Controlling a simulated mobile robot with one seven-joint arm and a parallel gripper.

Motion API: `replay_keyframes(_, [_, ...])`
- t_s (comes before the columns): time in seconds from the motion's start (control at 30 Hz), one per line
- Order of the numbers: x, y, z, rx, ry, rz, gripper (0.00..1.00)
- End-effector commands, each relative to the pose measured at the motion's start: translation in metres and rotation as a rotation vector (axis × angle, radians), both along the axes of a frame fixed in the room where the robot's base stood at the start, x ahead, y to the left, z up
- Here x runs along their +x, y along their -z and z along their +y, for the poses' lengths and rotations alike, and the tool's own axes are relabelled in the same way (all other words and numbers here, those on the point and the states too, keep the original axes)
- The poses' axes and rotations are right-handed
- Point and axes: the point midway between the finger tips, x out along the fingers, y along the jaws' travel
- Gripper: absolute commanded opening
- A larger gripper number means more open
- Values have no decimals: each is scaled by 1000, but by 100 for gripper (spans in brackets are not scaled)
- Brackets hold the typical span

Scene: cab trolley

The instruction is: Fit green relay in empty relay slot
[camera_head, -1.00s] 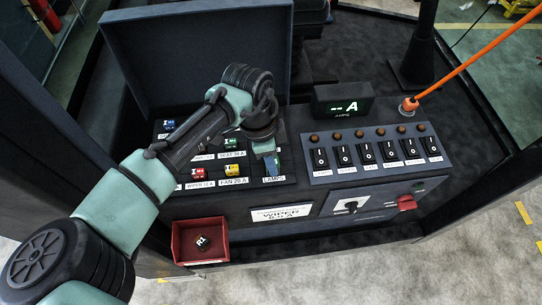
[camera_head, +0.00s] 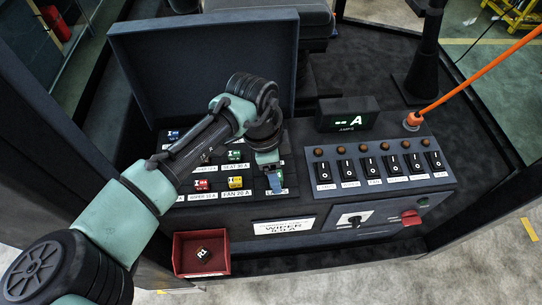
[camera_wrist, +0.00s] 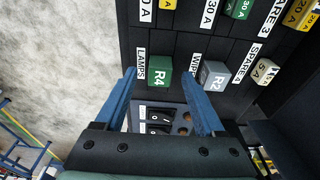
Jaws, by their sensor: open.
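A green relay marked R4 (camera_wrist: 160,76) stands upright beside the LAMPS label in the wrist view. It seems to sit on the dark panel; I cannot tell how deep. My gripper (camera_head: 272,180) points down at the front right of the fuse panel in the head view. Its two blue fingers are spread apart, one on each side of the green relay in the wrist view; I see no contact. In the head view the green relay is hidden by the fingers. I cannot make out an empty relay slot in either view.
A grey relay marked R2 (camera_wrist: 214,75) stands close to the right finger. Coloured fuses (camera_head: 235,182) sit left of my gripper. A switch row (camera_head: 380,165) lies to the right. A red tray (camera_head: 178,262) at the front holds a dark R1 block (camera_head: 203,254).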

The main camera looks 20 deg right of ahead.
Motion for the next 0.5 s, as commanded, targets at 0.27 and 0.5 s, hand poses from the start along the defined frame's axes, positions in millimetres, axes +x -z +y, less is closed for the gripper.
replay_keyframes(0.27, [3,-51,8,-1,0,-5,71])
replay_keyframes(0.5, [5,-99,14,-1,0,-4,71])
